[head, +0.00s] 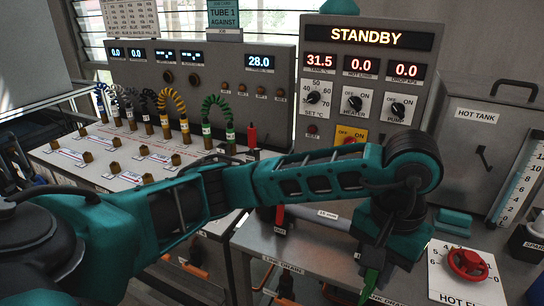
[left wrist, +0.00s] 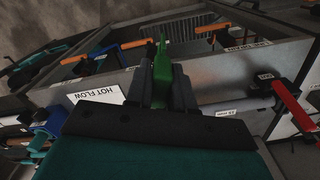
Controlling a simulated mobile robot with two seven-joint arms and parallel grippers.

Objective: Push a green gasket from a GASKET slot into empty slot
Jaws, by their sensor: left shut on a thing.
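My left gripper (head: 370,283) reaches down over the front edge of the steel bench, below the control panel. It is shut on a thin green piece that looks like the green gasket (head: 369,288). In the left wrist view the gripper (left wrist: 160,82) has its dark fingers on either side of the green gasket (left wrist: 162,64), which sticks out past the fingertips. No label reading GASKET can be made out, and I cannot tell any slot, full or empty. My right gripper is not in view.
A red valve knob (head: 467,264) stands on a white plate to the right of the gripper. The STANDBY control panel (head: 366,80) rises behind the arm. A red-handled valve (left wrist: 292,104) is at the right in the wrist view. Coloured hoses (head: 215,108) stand at the back left.

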